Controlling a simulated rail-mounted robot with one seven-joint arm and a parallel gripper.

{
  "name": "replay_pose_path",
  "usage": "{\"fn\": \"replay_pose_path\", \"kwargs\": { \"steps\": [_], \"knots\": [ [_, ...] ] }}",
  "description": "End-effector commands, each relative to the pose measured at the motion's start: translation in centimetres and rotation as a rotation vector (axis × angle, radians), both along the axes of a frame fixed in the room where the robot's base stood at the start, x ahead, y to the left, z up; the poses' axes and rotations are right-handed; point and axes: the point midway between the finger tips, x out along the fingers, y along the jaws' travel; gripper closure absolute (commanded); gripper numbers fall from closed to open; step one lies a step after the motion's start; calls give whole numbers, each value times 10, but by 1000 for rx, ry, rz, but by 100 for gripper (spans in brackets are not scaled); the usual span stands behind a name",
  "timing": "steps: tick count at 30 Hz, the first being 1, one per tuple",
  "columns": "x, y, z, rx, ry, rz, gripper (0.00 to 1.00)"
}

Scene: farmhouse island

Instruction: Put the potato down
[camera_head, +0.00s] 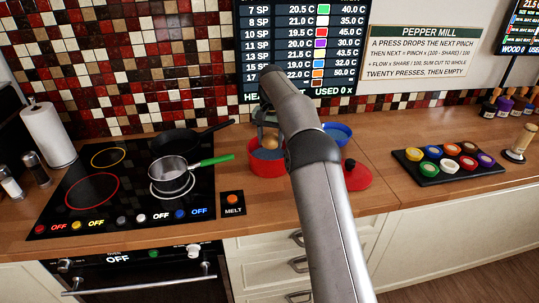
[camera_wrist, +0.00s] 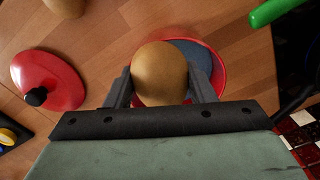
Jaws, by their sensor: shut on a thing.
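A brown potato (camera_wrist: 160,72) is between the two fingers of my gripper (camera_wrist: 161,86), which is shut on it. In the head view the potato (camera_head: 270,142) hangs just above a red pot (camera_head: 266,171) with a blue-grey inside. In the wrist view the red pot's rim (camera_wrist: 222,72) shows behind and to the right of the potato. My gripper (camera_head: 268,137) is partly hidden by my arm in the head view. I cannot tell whether the potato touches the pot.
A red lid (camera_head: 357,175) lies on the wooden counter, right of the pot. A blue bowl (camera_head: 337,132) stands behind. A green-handled saucepan (camera_head: 172,175) and a dark frying pan (camera_head: 180,142) are on the hob. Another brown rounded thing (camera_wrist: 65,6) shows at the wrist view's top edge.

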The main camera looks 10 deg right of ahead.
Motion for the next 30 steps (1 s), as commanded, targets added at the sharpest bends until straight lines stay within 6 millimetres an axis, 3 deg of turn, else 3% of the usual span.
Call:
{"fn": "replay_pose_path", "kwargs": {
  "steps": [3, 9, 14, 21, 30],
  "knots": [
    [24, 4, -9, -4, 3, -88, 74],
    [40, 9, -31, -12, 2, -196, 74],
    [43, 11, -43, -16, 2, -233, 74],
    [44, 11, -77, -16, 2, -238, 74],
    [44, 11, -105, -16, 3, -237, 74]
  ]
}}
